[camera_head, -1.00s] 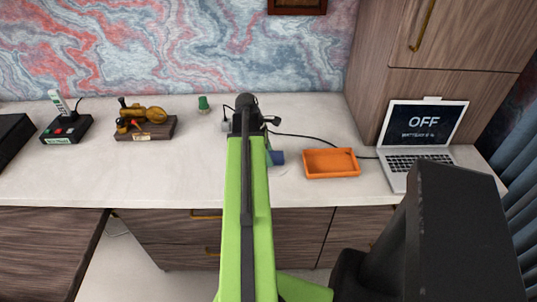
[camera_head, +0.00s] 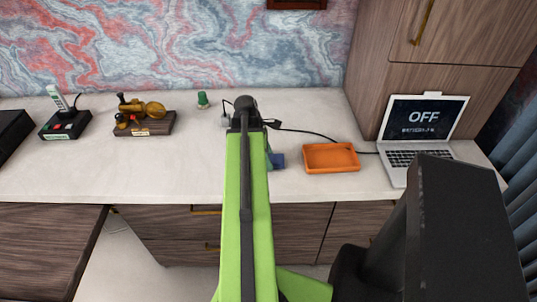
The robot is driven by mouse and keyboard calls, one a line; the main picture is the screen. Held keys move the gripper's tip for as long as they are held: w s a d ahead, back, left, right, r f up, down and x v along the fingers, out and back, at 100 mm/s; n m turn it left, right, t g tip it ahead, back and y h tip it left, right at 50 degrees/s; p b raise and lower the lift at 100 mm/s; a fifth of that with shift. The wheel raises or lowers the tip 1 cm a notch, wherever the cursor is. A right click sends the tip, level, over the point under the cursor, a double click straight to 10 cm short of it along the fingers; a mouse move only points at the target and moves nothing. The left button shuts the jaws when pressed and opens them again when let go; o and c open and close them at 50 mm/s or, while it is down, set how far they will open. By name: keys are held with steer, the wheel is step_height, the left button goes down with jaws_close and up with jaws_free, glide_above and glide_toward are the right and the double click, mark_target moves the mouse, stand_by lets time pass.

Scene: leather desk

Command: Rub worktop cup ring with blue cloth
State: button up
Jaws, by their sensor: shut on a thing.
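The blue cloth (camera_head: 277,160) shows as a small blue patch on the white worktop (camera_head: 190,165), just right of my green arm. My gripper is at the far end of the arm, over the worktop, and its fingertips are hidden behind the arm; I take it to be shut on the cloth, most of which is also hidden. No cup ring can be made out; the arm covers the worktop around the cloth.
An orange tray (camera_head: 331,157) stands close right of the cloth. A laptop (camera_head: 424,130) reading OFF is farther right, with a black cable behind the tray. A green object (camera_head: 203,100), a brass model (camera_head: 143,115) and a black device (camera_head: 65,122) stand left. The front left worktop is clear.

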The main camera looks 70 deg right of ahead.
mark_target(280, 171)
steer(key=shift+s+a+f, duration=0.1)
steer(key=shift+s+a, duration=0.25)
steer(key=shift+a, duration=0.5)
steer(key=shift+s+a+f, duration=0.1)
steer(key=shift+s+a, duration=0.2)
steer(key=shift+a, duration=0.55)
steer(key=shift+s+d+r, duration=0.15)
steer(key=shift+s+d, duration=0.25)
steer(key=shift+s, duration=0.35)
steer(key=shift+w+d, duration=0.5)
steer(key=shift+d, duration=0.65)
steer(key=shift+w+d, duration=0.45)
steer(key=shift+d, duration=0.7)
steer(key=shift+w+d, duration=0.5)
steer(key=shift+d, duration=0.65)
steer(key=shift+s+d, duration=0.25)
steer(key=shift+s, duration=0.55)
steer(key=shift+s+a, duration=0.45)
steer(key=shift+a, duration=0.7)
steer(key=shift+s+a, duration=0.45)
steer(key=shift+a, duration=0.75)
steer(key=shift+s+a, duration=0.45)
steer(key=shift+a, duration=0.7)
steer(key=shift+r, duration=0.1)
step_height(280, 171, up, 6)
steer(key=p, duration=0.6)
steer(key=shift+d, duration=0.1)
